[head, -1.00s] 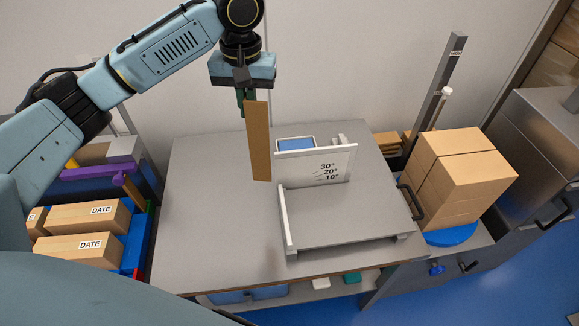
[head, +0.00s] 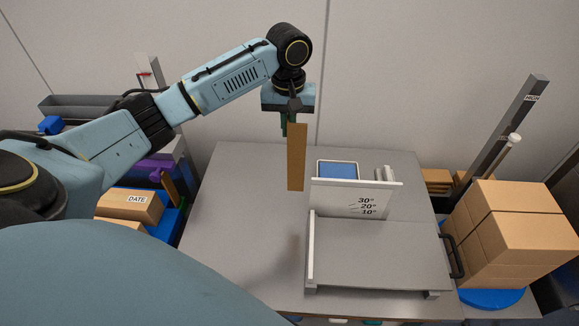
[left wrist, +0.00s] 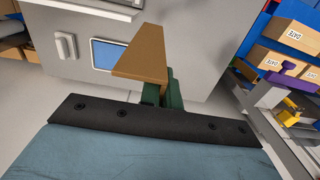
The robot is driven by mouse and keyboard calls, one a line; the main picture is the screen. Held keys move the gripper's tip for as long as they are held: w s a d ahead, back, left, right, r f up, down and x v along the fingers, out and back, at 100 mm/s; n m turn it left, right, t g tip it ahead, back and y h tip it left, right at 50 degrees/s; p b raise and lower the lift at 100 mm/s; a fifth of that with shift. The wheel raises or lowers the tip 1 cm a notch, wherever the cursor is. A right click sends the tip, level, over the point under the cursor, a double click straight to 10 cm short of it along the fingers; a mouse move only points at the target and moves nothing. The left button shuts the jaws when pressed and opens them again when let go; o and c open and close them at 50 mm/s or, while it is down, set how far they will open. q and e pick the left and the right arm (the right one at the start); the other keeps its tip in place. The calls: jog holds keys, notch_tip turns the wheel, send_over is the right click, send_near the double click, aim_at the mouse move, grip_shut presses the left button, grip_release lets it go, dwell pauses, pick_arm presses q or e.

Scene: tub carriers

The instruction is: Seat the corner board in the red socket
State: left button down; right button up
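My left gripper (head: 290,124) has green fingers shut on the top of the brown corner board (head: 296,158). The board hangs upright above the grey table, just left of the tilted-angle fixture. In the left wrist view the board (left wrist: 143,52) projects from the green fingers (left wrist: 158,92). I cannot make out a red socket for certain; a small red part (head: 145,74) shows on a post at the back left. My right gripper is not in view.
The grey table (head: 245,215) is clear left of the fixture (head: 380,255), whose upright plate bears angle marks. A blue-faced tray (head: 338,170) lies behind it. Stacked cartons (head: 505,240) stand on a blue disc at right. DATE cartons (head: 130,205) fill the left side.

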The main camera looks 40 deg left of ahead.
aim_at(289, 164)
pick_arm(q)
notch_tip(289, 164, down, 13)
jog(key=shift+r+b, duration=0.15)
jog(key=shift+b, duration=0.4)
jog(key=c, duration=1.6)
grip_release()
jog(key=shift+c, duration=0.2)
